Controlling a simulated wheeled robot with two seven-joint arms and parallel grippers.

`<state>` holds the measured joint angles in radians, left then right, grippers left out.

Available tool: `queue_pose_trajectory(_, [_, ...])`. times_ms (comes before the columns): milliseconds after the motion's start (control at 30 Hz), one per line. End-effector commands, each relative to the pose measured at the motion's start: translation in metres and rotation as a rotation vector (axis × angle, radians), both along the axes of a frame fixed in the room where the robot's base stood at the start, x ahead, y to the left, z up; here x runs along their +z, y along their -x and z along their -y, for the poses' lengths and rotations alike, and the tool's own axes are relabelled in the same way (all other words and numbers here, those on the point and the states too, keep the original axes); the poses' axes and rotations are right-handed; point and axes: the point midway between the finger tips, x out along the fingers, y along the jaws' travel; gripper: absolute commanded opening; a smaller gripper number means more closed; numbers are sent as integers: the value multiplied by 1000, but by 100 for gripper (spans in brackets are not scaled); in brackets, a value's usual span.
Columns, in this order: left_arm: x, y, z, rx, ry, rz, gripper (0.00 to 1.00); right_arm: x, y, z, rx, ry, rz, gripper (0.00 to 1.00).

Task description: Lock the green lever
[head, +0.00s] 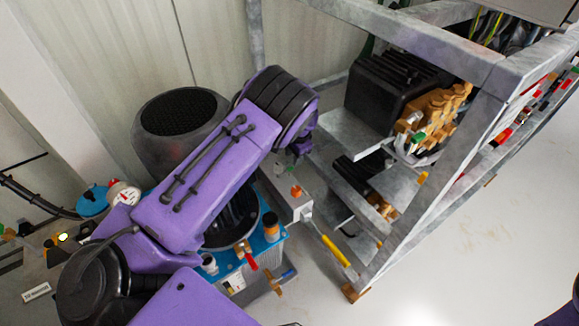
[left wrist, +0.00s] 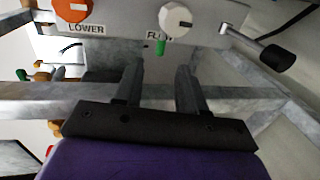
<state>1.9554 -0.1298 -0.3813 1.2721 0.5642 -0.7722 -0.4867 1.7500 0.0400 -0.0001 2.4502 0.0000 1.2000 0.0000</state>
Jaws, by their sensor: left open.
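In the left wrist view, a small green lever or tab (left wrist: 161,46) hangs just below a white round knob (left wrist: 175,18) on a grey panel labelled "LOWER" and, partly hidden, "FLOW". My left gripper (left wrist: 159,72) is open and empty. Its two dark fingers point toward the panel, with the green piece beyond and roughly between their tips, apparently not touched. In the head view my left gripper (head: 300,145) is mostly hidden by my purple arm. Another green piece (head: 418,137) shows on the brass pump block (head: 440,108). My right gripper is not in view.
An orange knob (left wrist: 72,8) is left of the white one. A black-tipped lever (left wrist: 277,56) sticks out at right. Grey frame beams (head: 425,190) stand close to my left gripper. A yellow-handled lever (head: 336,251) and blue-topped unit (head: 270,248) are below. Floor at right is clear.

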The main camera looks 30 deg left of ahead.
Motion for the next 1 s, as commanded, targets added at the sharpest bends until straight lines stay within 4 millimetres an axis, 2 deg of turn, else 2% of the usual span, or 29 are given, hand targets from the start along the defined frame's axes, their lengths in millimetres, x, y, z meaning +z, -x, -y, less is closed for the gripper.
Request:
queue_pose_trajectory(33, [-15,1,-3,1,-1,-4,40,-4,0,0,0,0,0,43])
queue_pose_trajectory(200, [-47,-2,-9,2,-1,-3,40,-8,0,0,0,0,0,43])
queue_pose_trajectory(367, [-60,-4,-12,1,-1,0,40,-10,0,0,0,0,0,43])
queue_pose_trajectory(600, [-61,-4,-12,1,-1,0,40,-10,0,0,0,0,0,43])
queue_pose_trajectory(633, [-61,-4,-12,1,-1,0,37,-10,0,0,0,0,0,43])
queue_pose_trajectory(733, [-61,-4,-12,1,0,-1,4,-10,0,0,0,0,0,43])
queue_pose_trajectory(767, [-61,-4,-12,1,0,-1,0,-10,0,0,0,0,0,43])
queue_pose_trajectory(1000, [-62,-4,-12,8,-1,-1,0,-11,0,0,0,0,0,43])
